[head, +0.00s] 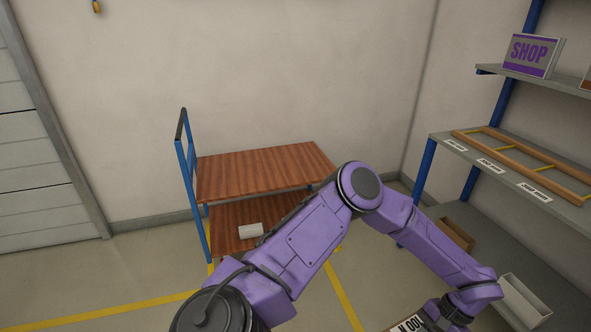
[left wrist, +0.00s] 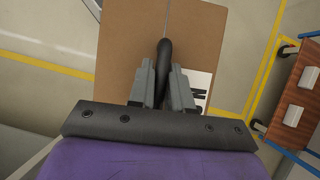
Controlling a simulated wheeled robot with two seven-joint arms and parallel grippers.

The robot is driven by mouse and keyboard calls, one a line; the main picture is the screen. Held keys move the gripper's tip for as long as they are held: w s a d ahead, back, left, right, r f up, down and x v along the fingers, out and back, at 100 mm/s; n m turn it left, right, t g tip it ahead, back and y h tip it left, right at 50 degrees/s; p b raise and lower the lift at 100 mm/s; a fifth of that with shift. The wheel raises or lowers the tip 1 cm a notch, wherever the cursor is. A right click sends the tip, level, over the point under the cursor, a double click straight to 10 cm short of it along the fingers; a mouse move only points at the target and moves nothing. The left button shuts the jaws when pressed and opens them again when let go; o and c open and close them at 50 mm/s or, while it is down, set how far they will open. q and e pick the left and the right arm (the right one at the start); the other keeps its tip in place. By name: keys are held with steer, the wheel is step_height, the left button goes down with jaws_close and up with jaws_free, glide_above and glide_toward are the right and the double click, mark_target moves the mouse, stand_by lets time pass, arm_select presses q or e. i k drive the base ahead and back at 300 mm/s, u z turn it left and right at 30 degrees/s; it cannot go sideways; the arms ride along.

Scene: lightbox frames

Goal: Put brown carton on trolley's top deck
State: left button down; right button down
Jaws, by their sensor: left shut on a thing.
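The brown carton (left wrist: 210,35) fills the top middle of the left wrist view, with a black handle (left wrist: 164,52) and a white label on it. My left gripper (left wrist: 162,80) is shut on this handle. In the head view only a lettered bit of the carton (head: 408,326) shows at the bottom edge, by my left gripper (head: 440,316); the rest is cut off. The trolley (head: 188,180) has a blue frame and two wooden decks. Its top deck (head: 262,171) looks bare, partly behind my left arm. My right gripper is not in view.
A white box (head: 251,230) lies on the trolley's lower deck. Shelving (head: 423,170) stands at the right, with a wooden ladder-like frame (head: 520,165) on one shelf and open bins (head: 524,300) lower down. Yellow lines (head: 120,314) mark the floor.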

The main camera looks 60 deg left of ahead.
mark_target(302, 164)
steer(key=u, duration=0.45)
steer(key=i, duration=0.3)
steer(key=u, duration=1.05)
steer(key=i, duration=1.25)
steer(key=u, duration=0.55)
steer(key=i, duration=1.6)
steer(key=z, duration=0.35)
